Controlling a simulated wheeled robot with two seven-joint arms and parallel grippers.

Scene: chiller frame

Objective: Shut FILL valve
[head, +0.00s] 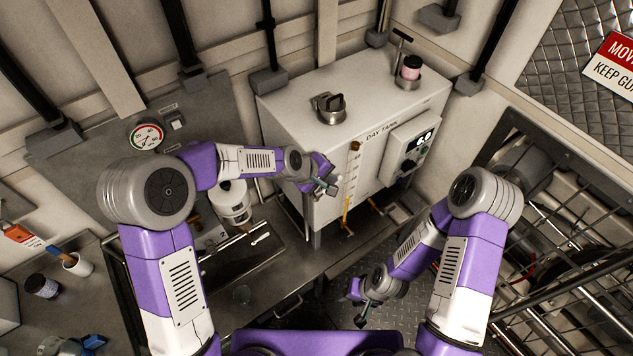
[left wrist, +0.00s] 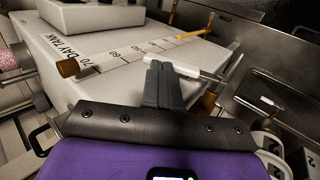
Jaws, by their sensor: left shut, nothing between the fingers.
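No FILL label is readable. The white day tank (head: 310,95) stands at the back centre; it also shows in the left wrist view (left wrist: 110,50). Its front has a scale strip with a brown knob (head: 355,146) at the top and a yellow part (head: 347,212) low down. My left gripper (head: 328,184) is in front of the tank's left side, shut and empty. In the left wrist view, a pale bar (left wrist: 200,73) crosses just beyond its fingertips; contact is unclear. An orange-brown cylinder (left wrist: 205,107) is right of the fingers. My right gripper (head: 362,310) hangs low over the floor, its jaws unclear.
A control box (head: 408,150) juts from the tank front. A pressure gauge (head: 146,137) is on the left wall panel. A white canister (head: 232,202) and pipes stand by the sink under my left arm. A metal rack (head: 560,260) bounds the right side.

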